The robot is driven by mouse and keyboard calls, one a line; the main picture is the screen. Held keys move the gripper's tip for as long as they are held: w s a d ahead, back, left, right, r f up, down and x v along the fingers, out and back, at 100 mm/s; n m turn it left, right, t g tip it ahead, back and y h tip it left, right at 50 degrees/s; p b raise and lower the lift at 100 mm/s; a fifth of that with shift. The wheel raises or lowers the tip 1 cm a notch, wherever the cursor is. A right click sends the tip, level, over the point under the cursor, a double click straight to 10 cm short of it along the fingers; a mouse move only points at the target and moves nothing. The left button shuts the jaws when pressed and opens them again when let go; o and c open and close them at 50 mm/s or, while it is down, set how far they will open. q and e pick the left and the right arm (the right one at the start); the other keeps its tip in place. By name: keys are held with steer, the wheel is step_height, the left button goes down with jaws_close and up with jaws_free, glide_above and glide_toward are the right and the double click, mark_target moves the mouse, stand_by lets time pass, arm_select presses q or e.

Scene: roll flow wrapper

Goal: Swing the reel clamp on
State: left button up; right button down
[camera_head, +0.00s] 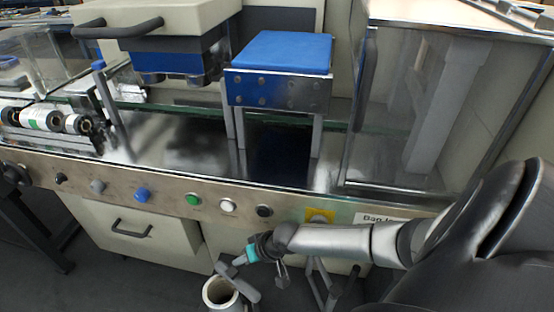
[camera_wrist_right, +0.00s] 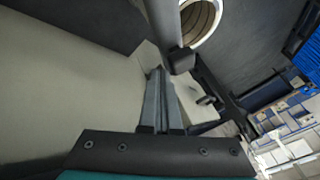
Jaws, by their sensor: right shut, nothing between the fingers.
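A reel with a hollow brown core (camera_head: 220,292) stands low in front of the machine, at the bottom of the head view. Its open end (camera_wrist_right: 203,20) shows at the top of the right wrist view. A grey bar with a dark end (camera_wrist_right: 165,30), which looks like the reel clamp, lies beside the core opening. My right gripper (camera_head: 232,264) is just above the reel in the head view. In the right wrist view its fingers (camera_wrist_right: 159,72) are together and empty, close to the bar's dark end; I cannot tell whether they touch it. My left gripper is out of view.
The machine's front panel (camera_head: 175,192) carries several coloured buttons and knobs above the reel. A drawer front with a dark handle (camera_head: 131,229) is to the left. Grey stand legs (camera_head: 322,284) are right of the reel. Dark floor (camera_head: 110,285) is clear at lower left.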

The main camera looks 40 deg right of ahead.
mark_target(228, 269)
steer(key=shift+w+a+n+g+y, duration=0.15)
steer(key=shift+a+n+g+y, duration=0.25)
steer(key=shift+a+n, duration=0.55)
steer(key=shift+a+r+m, duration=0.1)
steer(key=shift+a+m, duration=0.15)
steer(key=shift+a, duration=0.2)
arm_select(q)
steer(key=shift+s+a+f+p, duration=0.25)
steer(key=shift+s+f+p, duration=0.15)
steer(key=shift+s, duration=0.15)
arm_select(e)
steer(key=shift+a, duration=0.35)
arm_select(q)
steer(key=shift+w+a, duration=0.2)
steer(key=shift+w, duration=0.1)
